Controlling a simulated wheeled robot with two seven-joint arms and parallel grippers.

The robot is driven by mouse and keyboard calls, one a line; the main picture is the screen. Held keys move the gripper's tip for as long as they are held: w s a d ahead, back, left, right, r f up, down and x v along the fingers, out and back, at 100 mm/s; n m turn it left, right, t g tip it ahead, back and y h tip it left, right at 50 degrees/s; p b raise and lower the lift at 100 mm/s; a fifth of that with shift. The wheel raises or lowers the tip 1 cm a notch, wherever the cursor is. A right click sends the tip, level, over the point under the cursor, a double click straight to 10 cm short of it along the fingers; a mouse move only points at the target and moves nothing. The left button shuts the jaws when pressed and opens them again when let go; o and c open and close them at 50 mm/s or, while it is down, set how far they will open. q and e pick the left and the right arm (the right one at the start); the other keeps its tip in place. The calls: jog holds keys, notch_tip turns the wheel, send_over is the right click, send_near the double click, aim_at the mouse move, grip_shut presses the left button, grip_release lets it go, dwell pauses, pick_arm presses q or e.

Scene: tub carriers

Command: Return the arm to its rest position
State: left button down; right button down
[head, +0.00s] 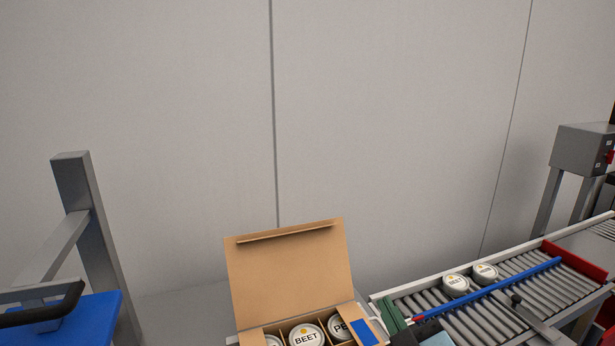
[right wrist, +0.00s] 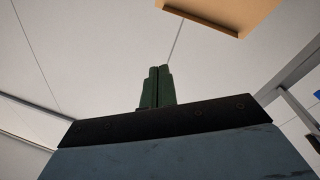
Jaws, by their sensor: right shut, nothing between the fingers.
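My right gripper (head: 386,303) is at the bottom of the head view, just right of the open cardboard box (head: 290,272). In the right wrist view its green fingers (right wrist: 158,72) are together with nothing between them. They point up past the box's lid (right wrist: 225,10) toward the wall. In the head view the black and blue-grey gripper body is cut off by the bottom edge. My left gripper is not in view.
The box holds several lidded tubs in compartments, one marked BEET (head: 306,337). Two white-lidded tubs (head: 456,284) (head: 485,273) stand on the roller conveyor (head: 530,290) at right, beside a blue rail (head: 490,288). A grey post (head: 85,220) and blue surface (head: 95,320) are at left.

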jog(key=s+d+f+m+g+h, duration=0.2)
jog(key=s+d+f+g, duration=0.2)
jog(key=f, duration=0.3)
jog(key=s+d+f+m+g+h, duration=0.2)
jog(key=s+d+f+m+g, duration=0.1)
jog(key=s+f, duration=0.3)
jog(key=s+d+f+g, duration=0.1)
jog(key=s+f+g, duration=0.3)
jog(key=s, duration=0.3)
jog(key=s+d+f+g, duration=0.1)
jog(key=s+f+g, duration=0.3)
jog(key=s, duration=0.4)
notch_tip(320, 180, down, 29)
jog(key=s+g+b, duration=0.1)
jog(key=s+b, duration=0.1)
jog(key=b, duration=0.2)
jog(key=s+d+f+g+b, duration=0.1)
jog(key=s+d+f+b, duration=0.1)
jog(key=s+f, duration=1.3)
notch_tip(320, 180, down, 2)
jog(key=shift+s+d, duration=0.25)
jog(key=shift+d, duration=0.15)
